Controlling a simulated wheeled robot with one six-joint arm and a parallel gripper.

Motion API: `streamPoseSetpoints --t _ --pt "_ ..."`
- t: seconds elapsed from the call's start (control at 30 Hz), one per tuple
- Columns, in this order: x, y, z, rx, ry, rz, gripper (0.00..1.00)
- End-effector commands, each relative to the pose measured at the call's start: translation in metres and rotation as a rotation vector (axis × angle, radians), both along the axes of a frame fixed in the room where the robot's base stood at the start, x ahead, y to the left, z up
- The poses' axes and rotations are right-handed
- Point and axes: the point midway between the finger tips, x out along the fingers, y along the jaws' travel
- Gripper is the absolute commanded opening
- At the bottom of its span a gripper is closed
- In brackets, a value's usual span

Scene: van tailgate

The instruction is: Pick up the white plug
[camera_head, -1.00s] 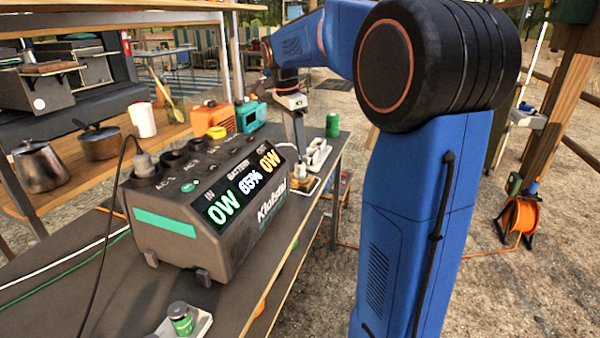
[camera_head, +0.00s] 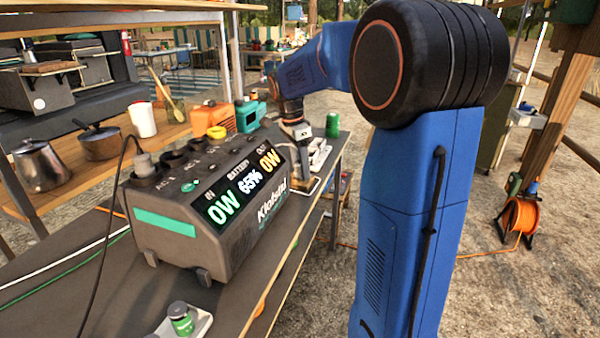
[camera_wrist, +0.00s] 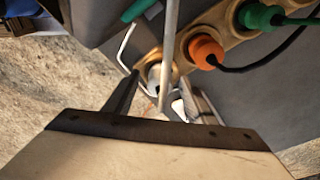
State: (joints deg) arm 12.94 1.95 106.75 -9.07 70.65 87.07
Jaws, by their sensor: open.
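My gripper (camera_wrist: 163,103) is open in the wrist view, with one dark finger on each side of a pale, whitish piece. This piece looks like the white plug (camera_wrist: 154,73), at the end of a wooden strip (camera_wrist: 182,62). A grey rod-like shape crosses in front of it and hides part of it. I cannot tell whether the fingers touch it.
In the head view, a green can (camera_head: 332,125) stands behind my wrist. A small green-topped item (camera_head: 181,318) lies at the front.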

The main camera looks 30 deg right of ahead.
Motion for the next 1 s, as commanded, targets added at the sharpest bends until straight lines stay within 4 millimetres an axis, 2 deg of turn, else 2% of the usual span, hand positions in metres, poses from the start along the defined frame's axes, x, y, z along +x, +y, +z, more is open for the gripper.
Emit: streamPoseSetpoints --t 0.07,0.27,0.53,0.67,1.0 --pt "0.0 0.0 0.0 0.0 0.0 0.0 0.51" --pt "0.0 0.0 0.0 0.0 0.0 0.0 0.07" --pt "0.0 0.0 0.001 0.0 -0.001 0.0 0.07" --pt "0.001 0.0 0.01 0.0 -0.003 0.0 0.07" --pt "0.001 0.0 0.069 0.0 -0.003 0.0 0.07"
